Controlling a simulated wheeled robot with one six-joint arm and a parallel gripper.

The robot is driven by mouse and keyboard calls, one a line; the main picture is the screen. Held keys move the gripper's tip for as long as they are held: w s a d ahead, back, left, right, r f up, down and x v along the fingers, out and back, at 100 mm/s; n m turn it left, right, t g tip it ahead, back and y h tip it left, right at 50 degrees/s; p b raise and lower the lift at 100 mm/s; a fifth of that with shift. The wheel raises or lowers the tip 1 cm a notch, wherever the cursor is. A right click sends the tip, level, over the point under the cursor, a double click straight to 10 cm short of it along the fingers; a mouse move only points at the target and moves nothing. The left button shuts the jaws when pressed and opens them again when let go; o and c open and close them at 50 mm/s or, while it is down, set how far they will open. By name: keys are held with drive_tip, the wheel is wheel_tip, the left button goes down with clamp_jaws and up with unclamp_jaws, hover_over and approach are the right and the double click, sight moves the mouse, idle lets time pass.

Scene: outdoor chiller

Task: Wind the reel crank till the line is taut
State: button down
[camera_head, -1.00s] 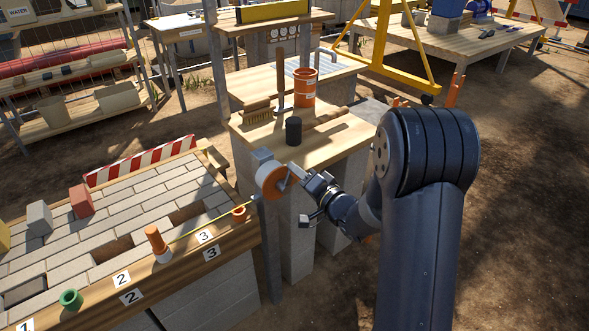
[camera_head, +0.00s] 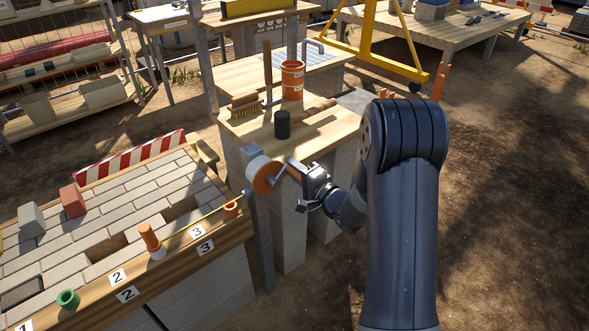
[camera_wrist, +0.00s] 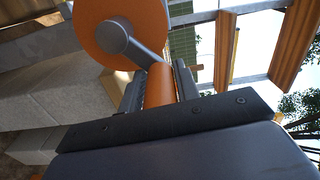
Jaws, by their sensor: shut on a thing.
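The orange reel (camera_head: 263,178) is mounted on a grey post beside the brick wall. Its grey crank arm (camera_wrist: 128,43) shows in the wrist view, running from the reel's hub to an orange handle (camera_wrist: 160,86). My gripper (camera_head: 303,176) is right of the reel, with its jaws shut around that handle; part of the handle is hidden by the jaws. A thin yellow line (camera_head: 203,216) runs from near an orange peg (camera_head: 149,237) on the wall's front plank past an orange ring (camera_head: 231,209) towards the reel. It looks straight; slight slack cannot be told.
A wooden-topped bench behind the reel holds a black cylinder (camera_head: 282,124), a brush (camera_head: 246,105) and an orange container (camera_head: 292,80). A green ring (camera_head: 67,299) sits on the plank. A red-and-white board (camera_head: 130,158) edges the wall. Open dirt lies to the right.

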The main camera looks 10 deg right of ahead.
drive_tip(key=shift+s+a+f, duration=0.15)
drive_tip(key=shift+a, duration=0.05)
drive_tip(key=c, duration=1.2)
unclamp_jaws()
drive_tip(key=shift+a, duration=0.1)
drive_tip(key=shift+o, duration=0.2)
drive_tip(key=v, duration=1.1)
drive_tip(key=x, duration=1.1)
drive_tip(key=shift+r, duration=0.2)
drive_tip(key=shift+r+n, duration=0.1)
drive_tip(key=shift+n, duration=0.3)
